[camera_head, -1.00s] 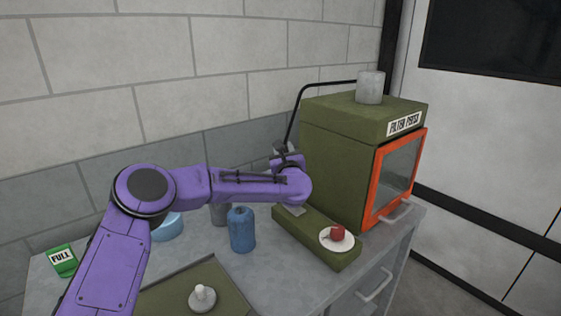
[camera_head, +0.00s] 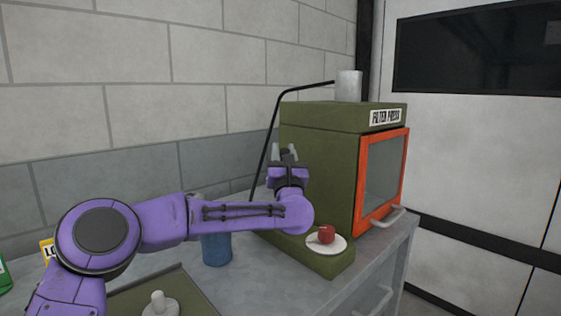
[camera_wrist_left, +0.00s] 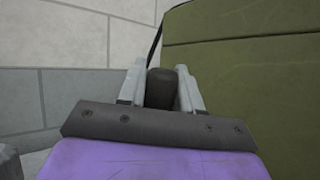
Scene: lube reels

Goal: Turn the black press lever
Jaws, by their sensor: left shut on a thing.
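The olive-green filter press (camera_head: 318,160) stands on the bench against the wall, with an orange-framed window on its right face. The lever's dark, rounded end (camera_wrist_left: 161,88) shows between the two pale fingers of my left gripper (camera_wrist_left: 161,80) in the left wrist view. In the head view my left gripper (camera_head: 284,155) points up at the press's left side and hides most of this lever end. The gripper is shut on it. My right gripper is out of view.
A thin bent black rod (camera_head: 267,142) runs from the press top down its left side. A red knob (camera_head: 326,234) on a white disc (camera_head: 325,246) sits on the green front block. A blue bottle (camera_head: 216,249) stands left of it. Bench space at front right is clear.

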